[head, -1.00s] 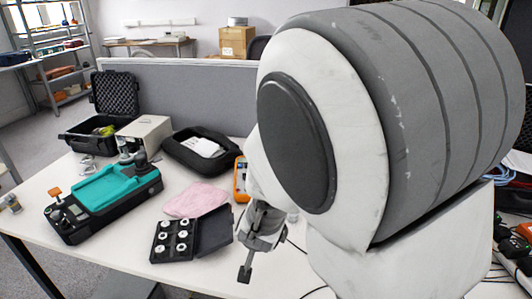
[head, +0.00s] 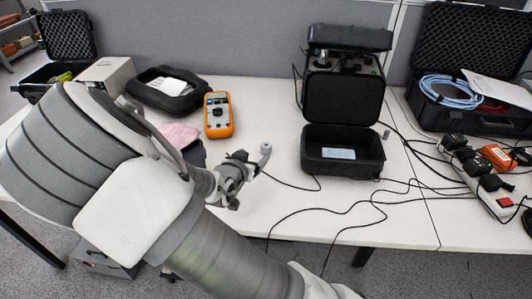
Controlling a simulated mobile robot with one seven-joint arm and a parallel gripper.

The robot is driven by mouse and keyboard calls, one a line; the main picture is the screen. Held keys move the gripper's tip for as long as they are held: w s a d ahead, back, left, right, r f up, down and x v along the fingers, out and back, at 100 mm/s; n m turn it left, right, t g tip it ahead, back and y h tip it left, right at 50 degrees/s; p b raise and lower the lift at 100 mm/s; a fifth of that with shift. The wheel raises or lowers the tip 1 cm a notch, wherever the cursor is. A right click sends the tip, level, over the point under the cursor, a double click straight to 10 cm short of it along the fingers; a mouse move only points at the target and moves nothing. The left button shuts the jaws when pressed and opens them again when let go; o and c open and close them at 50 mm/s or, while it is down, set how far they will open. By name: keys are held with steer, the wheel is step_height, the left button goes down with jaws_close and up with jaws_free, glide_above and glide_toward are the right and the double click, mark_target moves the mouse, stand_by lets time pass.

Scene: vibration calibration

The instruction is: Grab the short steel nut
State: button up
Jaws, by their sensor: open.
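My gripper (head: 240,178) is open over the white table, left of centre, with its dark finger parts spread. A small pale grey metal piece with a round top (head: 266,148) shows just right of and beyond the gripper. I cannot tell whether it is the short steel nut, or whether the gripper touches it. Another small grey cylinder (head: 386,134) stands right of the open black case. The black tray of steel pieces is not visible now. My arm covers the left part of the table.
An orange multimeter (head: 218,115) and a pink cloth (head: 180,133) lie behind my gripper. An open black case (head: 342,150) stands to the right. Black cables (head: 345,211) cross the table's front. A power strip (head: 480,178) lies far right.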

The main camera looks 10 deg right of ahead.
mark_target(266, 147)
steer(key=b+x, duration=0.1)
steer(key=x, duration=0.4)
steer(key=shift+w+d+f, duration=0.1)
steer(key=shift+f, duration=0.05)
steer(key=shift+d+b+x, duration=0.15)
steer(key=shift+b+x, duration=0.6)
steer(key=shift+x, duration=0.6)
steer(key=shift+d+b+x, duration=0.15)
steer(key=shift+b+x, duration=0.55)
steer(key=shift+x, duration=0.65)
jaws_close()
